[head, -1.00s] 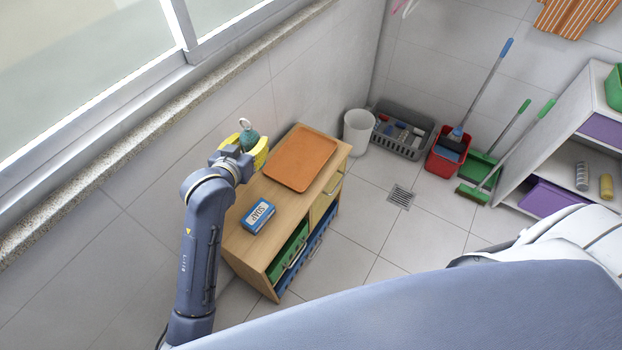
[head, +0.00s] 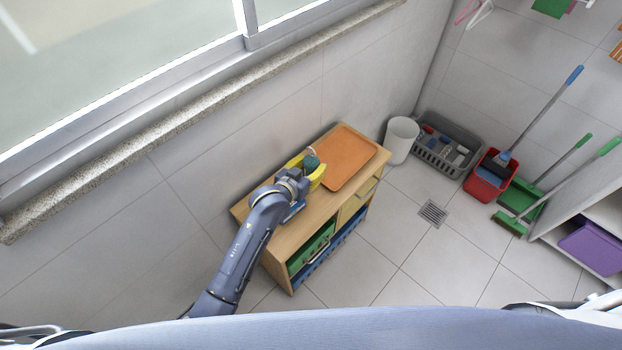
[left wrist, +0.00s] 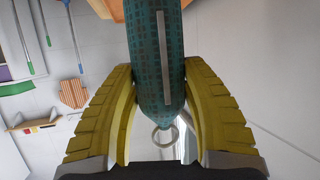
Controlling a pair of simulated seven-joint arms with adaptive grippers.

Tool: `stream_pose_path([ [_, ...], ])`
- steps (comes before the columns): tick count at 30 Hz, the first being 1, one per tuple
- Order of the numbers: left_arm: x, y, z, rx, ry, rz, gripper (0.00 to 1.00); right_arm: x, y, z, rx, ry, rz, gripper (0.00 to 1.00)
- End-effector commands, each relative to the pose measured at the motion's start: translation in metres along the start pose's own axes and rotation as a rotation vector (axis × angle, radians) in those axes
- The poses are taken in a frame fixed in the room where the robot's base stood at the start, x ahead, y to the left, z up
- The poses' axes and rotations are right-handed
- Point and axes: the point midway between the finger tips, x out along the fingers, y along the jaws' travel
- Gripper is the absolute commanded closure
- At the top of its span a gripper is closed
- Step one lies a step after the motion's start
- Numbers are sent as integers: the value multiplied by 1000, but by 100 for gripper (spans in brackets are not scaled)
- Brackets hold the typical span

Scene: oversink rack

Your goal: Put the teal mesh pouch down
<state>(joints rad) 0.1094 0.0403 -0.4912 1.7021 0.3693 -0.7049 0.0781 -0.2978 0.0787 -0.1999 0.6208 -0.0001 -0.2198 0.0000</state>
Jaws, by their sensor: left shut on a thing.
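The teal mesh pouch (left wrist: 152,55) is between the yellow fingers of my left gripper (left wrist: 160,105) in the left wrist view, with a ring at its near end. In the head view the pouch (head: 311,163) is a small teal shape between the fingers of my left gripper (head: 312,172). The gripper is shut on it, over the wooden cabinet top near the left edge of the orange tray (head: 346,158). Whether the pouch touches the cabinet cannot be told. My right gripper is not in view.
The wooden cabinet (head: 285,238) stands against the tiled wall below the window sill. The soap box on its top is mostly hidden by my arm. A white bin (head: 401,140), a grey basket (head: 447,146) and a red bucket (head: 490,176) stand beyond. Floor around the drain (head: 433,213) is clear.

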Motion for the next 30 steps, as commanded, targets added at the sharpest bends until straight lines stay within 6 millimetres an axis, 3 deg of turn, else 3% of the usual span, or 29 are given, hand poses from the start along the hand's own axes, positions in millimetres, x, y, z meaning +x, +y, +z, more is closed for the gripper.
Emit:
stream_pose_path([
  [3, 6, 0, 16, 0, -1, 0, 86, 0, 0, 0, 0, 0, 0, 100],
  [11, 12, 0, 29, 0, 0, -1, 86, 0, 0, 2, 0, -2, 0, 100],
  [21, 25, 0, 60, 0, 0, 0, 86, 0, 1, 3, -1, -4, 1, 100],
  [30, 26, 0, 63, 0, 1, 0, 86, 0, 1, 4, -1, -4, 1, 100],
])
